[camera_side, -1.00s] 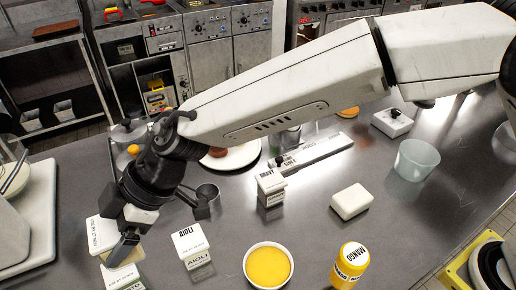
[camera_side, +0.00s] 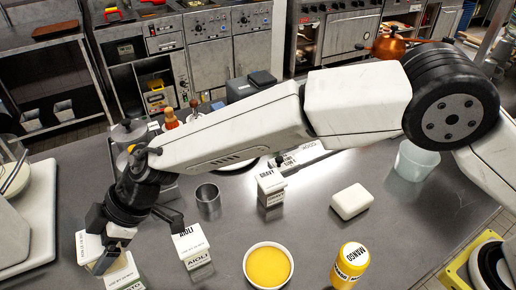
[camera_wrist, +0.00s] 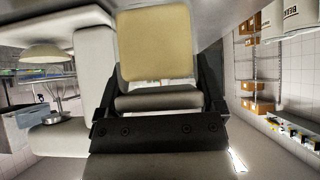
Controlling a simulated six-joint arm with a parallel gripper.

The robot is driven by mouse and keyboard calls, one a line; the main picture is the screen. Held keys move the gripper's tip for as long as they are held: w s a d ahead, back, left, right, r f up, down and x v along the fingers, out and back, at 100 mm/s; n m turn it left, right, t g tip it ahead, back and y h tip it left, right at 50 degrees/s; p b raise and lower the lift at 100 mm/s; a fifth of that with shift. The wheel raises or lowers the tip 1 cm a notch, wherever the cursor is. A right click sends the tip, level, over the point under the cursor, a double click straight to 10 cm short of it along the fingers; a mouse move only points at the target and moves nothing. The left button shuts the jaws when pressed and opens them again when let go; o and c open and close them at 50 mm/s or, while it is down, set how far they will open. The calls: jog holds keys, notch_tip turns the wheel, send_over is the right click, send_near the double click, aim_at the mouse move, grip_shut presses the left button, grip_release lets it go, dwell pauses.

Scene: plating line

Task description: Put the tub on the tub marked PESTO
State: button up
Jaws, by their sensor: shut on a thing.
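My gripper (camera_side: 118,236) is at the lower left of the side view, shut on a white tub (camera_side: 90,246). The tub has small dark lettering on one side and a beige face, and it looks tilted. In the wrist view the held tub (camera_wrist: 155,45) shows as a yellowish block between the fingers of my gripper (camera_wrist: 158,92). The tub marked PESTO (camera_side: 123,279) stands on the steel counter just below and right of the held tub in the side view; only part of its lettering shows. I cannot tell whether the two tubs touch.
An AIOLI tub (camera_side: 190,245) stands just right of my gripper. A white board (camera_side: 38,215) lies at left.

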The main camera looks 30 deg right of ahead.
jog(key=shift+w+a+f, duration=0.1)
jog(key=shift+f, duration=1.55)
jog(key=shift+f, duration=0.15)
jog(key=o, duration=1.3)
jog(key=v, duration=1.2)
